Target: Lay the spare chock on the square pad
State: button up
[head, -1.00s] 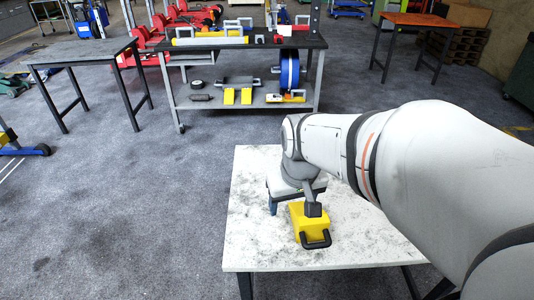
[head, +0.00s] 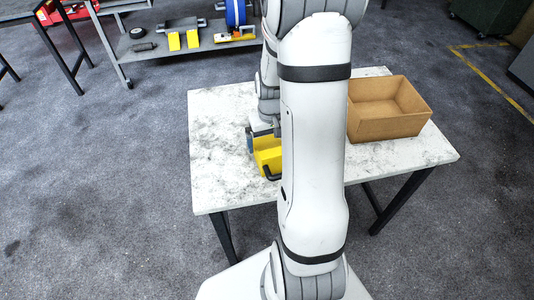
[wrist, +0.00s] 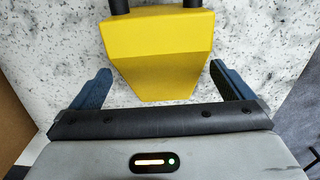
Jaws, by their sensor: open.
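The yellow chock (head: 264,152) with a dark handle lies on the white speckled table. In the wrist view the chock (wrist: 160,50) sits between the fingers, its tapered end toward my gripper. My gripper (wrist: 162,84) is open, with one blue finger on each side of the chock and visible gaps to it. In the head view my gripper (head: 262,138) is at the chock, and my arm hides part of both. I cannot make out a square pad in either current view.
An open cardboard box (head: 388,128) stands on the table (head: 219,165) right of my arm. The table's left part is clear.

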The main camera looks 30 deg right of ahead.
aim_at(270, 146)
jog(key=f, duration=0.4)
jog(key=shift+s+a, duration=0.2)
jog(key=shift+s, duration=0.1)
jog(key=shift+c, duration=0.2)
jog(key=c, duration=1.4)
